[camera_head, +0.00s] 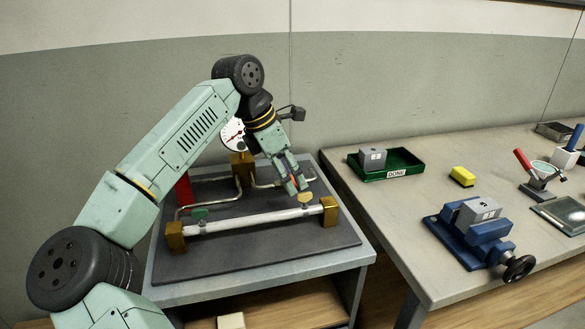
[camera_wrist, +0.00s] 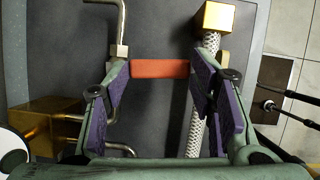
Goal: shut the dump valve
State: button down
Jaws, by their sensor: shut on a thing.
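The tank rig stands on a dark plate (camera_head: 250,250) on the left bench. My gripper (camera_head: 297,184) is over the right part of the rig, pointing down. In the wrist view my gripper (camera_wrist: 160,72) has a red bar-shaped handle (camera_wrist: 160,68) spanning between its purple-padded fingers, and it is shut on this handle. I take it as the dump valve's handle; its valve body is not clearly seen. A braided pipe (camera_wrist: 197,125) runs beside the right finger. In the head view a long pale pipe (camera_head: 255,220) joins two brass blocks.
A green handle (camera_head: 200,213) and a white-faced gauge (camera_head: 232,133) are on the rig. Bent steel pipes and a brass block (camera_wrist: 45,122) lie close to my left finger. The right bench holds a green tray (camera_head: 405,165), a yellow block (camera_head: 462,176) and a blue vise (camera_head: 470,242).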

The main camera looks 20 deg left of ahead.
jog(key=shift+s+a+m+p, duration=0.1)
jog(key=shift+a+m+p, duration=0.2)
jog(key=shift+m, duration=0.3)
jog(key=shift+g, duration=0.3)
jog(key=c, duration=0.7)
grip_release()
jog(key=v, duration=0.8)
jog(key=shift+s+f, duration=0.1)
jog(key=shift+s, duration=0.05)
